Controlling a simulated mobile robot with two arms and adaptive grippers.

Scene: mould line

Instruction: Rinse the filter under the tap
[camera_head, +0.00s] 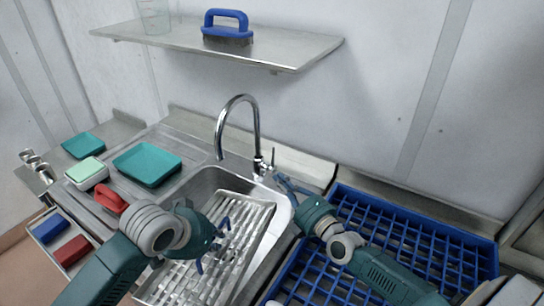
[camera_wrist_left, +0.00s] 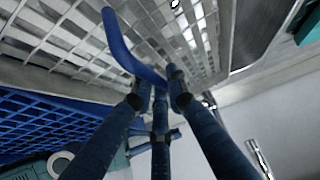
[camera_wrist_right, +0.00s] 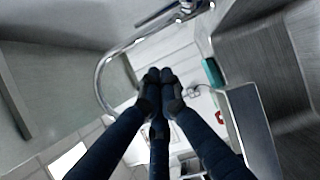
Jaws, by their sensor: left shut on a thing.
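The filter (camera_head: 241,236), a pale metal grid panel, lies slanted in the steel sink basin (camera_head: 206,182); its slots fill the top of the left wrist view (camera_wrist_left: 55,30). My left gripper (camera_head: 213,247) is shut on its blue curved handle (camera_wrist_left: 118,42), above the grid. The chrome tap (camera_head: 235,98) arches over the sink behind the filter; no water shows at its spout. My right gripper (camera_head: 281,181) is beside the tap's lever (camera_head: 271,160). Its fingertips (camera_wrist_right: 160,78) are together with nothing seen between them. I cannot tell whether they touch the lever.
A blue grid rack (camera_head: 440,240) fills the counter right of the sink. Teal trays (camera_head: 146,162), a red-handled item (camera_head: 110,198) and a pale green sponge (camera_head: 85,168) lie to the left. A wall shelf (camera_head: 290,54) holds a blue brush (camera_head: 227,27) and a clear beaker (camera_head: 154,15).

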